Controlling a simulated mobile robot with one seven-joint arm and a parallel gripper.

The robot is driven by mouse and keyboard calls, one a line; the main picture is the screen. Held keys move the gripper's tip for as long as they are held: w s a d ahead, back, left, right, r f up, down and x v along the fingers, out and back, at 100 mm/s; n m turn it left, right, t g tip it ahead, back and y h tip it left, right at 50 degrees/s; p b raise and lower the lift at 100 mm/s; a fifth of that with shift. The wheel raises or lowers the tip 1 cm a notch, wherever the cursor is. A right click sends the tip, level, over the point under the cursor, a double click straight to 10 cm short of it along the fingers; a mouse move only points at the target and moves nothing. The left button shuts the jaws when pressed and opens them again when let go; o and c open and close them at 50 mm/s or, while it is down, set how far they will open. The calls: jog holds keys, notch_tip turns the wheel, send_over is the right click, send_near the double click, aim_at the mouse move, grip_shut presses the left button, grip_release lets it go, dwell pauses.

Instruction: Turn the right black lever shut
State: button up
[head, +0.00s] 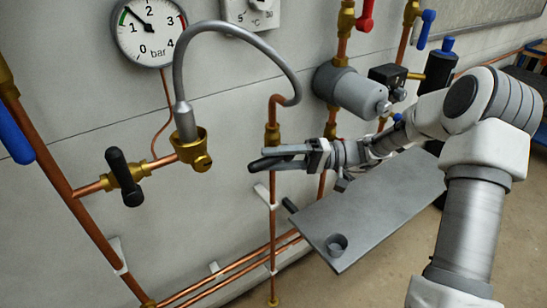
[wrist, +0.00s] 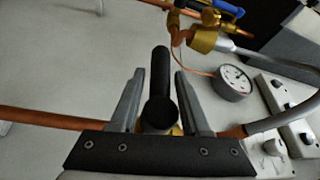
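The right black lever (wrist: 161,75) is in the wrist view, standing between the two fingers of my gripper (wrist: 160,82). Its round hub end is nearest the camera. It lies across the copper pipe (wrist: 50,118), at about a right angle to it. A gap shows on each side of the lever, so the fingers are open around it and not closed on it. In the head view my gripper (head: 283,157) reaches in from the right to this lever (head: 262,164), whose dark end sticks out left of the vertical pipe. The fingers partly hide the rest.
Another black lever (head: 124,177) sits on a brass valve at the left. A grey hose (head: 240,29) arches from the brass fitting to the pipe above my gripper. A gauge (head: 149,29) hangs upper left. A grey shelf (head: 375,215) lies below my arm, and a grey cylinder (head: 350,90) is above it.

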jog(key=shift+o, duration=0.8)
jog(key=shift+d, duration=0.25)
jog(key=p+v, duration=0.2)
jog(key=v, duration=1.5)
